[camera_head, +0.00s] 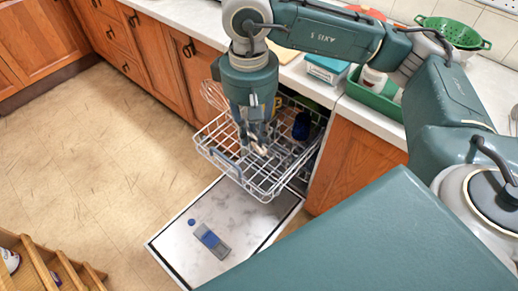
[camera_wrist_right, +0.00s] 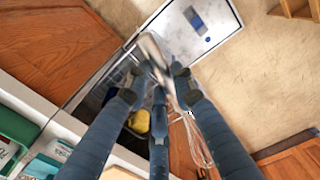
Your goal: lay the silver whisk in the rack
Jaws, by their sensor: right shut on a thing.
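My right gripper (camera_head: 252,138) points down over the pulled-out wire rack (camera_head: 257,190) of the dishwasher. It is shut on the silver whisk (camera_head: 213,96). The whisk's wire loops stick out to the left of the gripper and the handle end shows below the fingers. In the right wrist view the fingers (camera_wrist_right: 158,80) close around the whisk's handle, and the wire loops (camera_wrist_right: 196,142) reach toward the lower right. The whisk is tilted; I cannot tell whether it touches the rack. My left gripper is not in view.
A dark blue item (camera_head: 301,125) stands in the rack's right part; a yellow thing (camera_wrist_right: 138,121) shows near the rack in the wrist view. The open dishwasher door (camera_head: 185,258) carries a grey-blue object (camera_head: 211,240). The counter above holds a green colander (camera_head: 455,33) and tubs.

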